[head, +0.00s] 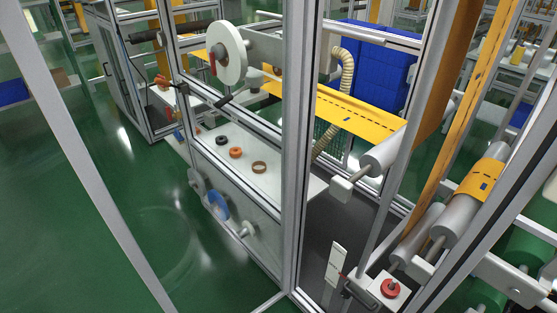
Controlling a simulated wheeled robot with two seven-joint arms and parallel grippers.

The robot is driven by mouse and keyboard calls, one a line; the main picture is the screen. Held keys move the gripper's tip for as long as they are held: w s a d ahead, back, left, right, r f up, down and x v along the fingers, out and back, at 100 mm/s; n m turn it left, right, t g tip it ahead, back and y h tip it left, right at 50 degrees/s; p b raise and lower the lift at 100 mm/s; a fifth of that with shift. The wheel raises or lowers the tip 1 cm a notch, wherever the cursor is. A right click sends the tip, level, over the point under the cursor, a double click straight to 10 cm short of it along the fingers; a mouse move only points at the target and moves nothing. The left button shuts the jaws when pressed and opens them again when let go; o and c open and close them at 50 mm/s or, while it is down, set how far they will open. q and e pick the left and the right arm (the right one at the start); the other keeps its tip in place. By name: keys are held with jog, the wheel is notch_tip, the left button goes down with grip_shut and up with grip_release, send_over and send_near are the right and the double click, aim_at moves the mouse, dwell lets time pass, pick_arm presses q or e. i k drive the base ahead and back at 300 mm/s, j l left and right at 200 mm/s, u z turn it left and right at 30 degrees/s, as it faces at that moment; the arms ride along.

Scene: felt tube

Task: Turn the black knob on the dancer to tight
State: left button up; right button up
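No black knob can be picked out with certainty. At the lower right, inside the framed machine, a red round knob (390,288) sits on a small pale plate. Just left of it is a small dark bracket or handle (359,293), too small to tell its setting. A tilted white plate (336,265) stands beside that. Grey rollers (462,207) carry a yellow-orange web (484,180) on the right; which part is the dancer is unclear. Neither of my grippers shows in the head view.
Metal frame posts (296,150) stand between me and the machine. A white shelf (262,184) holds several rings, including an orange one (236,152). A large white disc (228,54) is above it. Blue crates (372,65) stand behind. Green floor (60,220) is clear at left.

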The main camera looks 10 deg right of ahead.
aim_at(346, 295)
jog(key=z, duration=1.25)
